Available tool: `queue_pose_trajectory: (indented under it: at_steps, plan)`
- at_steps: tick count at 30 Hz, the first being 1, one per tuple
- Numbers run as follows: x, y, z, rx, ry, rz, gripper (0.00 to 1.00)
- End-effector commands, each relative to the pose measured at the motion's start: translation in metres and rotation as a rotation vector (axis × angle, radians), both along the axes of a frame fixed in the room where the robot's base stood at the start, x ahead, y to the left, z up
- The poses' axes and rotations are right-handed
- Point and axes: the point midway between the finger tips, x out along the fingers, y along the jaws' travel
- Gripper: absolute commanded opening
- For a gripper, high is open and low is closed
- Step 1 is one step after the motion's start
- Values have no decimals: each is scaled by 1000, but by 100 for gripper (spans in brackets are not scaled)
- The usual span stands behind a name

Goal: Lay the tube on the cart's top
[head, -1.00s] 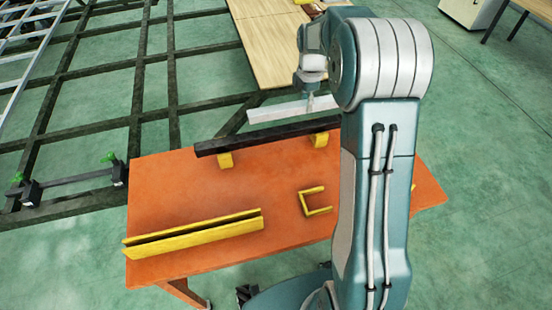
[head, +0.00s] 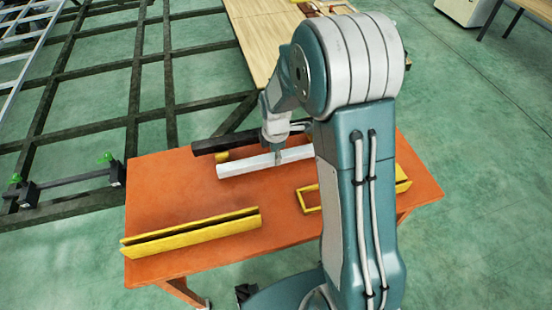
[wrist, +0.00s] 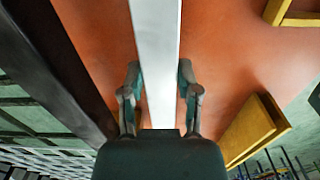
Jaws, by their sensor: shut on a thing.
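The tube is a pale, straight, square bar (head: 240,167), seen low over the cart's orange top (head: 160,195), towards its far side. My gripper (head: 278,155) is shut on the tube near its middle. In the wrist view the tube (wrist: 155,40) runs between the two fingers of my gripper (wrist: 158,80), with the orange top (wrist: 225,45) below it. I cannot tell whether the tube touches the top. Part of the cart is hidden behind my arm.
A black bar (head: 208,145) lies along the cart's far edge, beside the tube. A long yellow channel (head: 190,234) lies at the front left, and a yellow frame (head: 309,200) lies right of centre. The orange surface between them is clear. The dark chassis frame (head: 133,100) stands beyond.

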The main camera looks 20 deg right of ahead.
Motion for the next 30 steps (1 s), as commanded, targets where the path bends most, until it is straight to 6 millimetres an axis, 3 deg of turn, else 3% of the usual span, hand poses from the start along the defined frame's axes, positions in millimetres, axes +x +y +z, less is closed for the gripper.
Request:
queue_pose_trajectory:
  at_steps: [4,13,14,15,16,30]
  plan:
    - [1,-1,-21,0,1,-1,0]
    - [1,-1,-24,0,-1,-1,0]
    - [1,-1,-24,0,0,-1,51]
    - [1,-1,-24,0,0,-1,69]
    - [1,-1,-24,0,0,-1,77]
    - [2,-1,-16,0,-3,0,77]
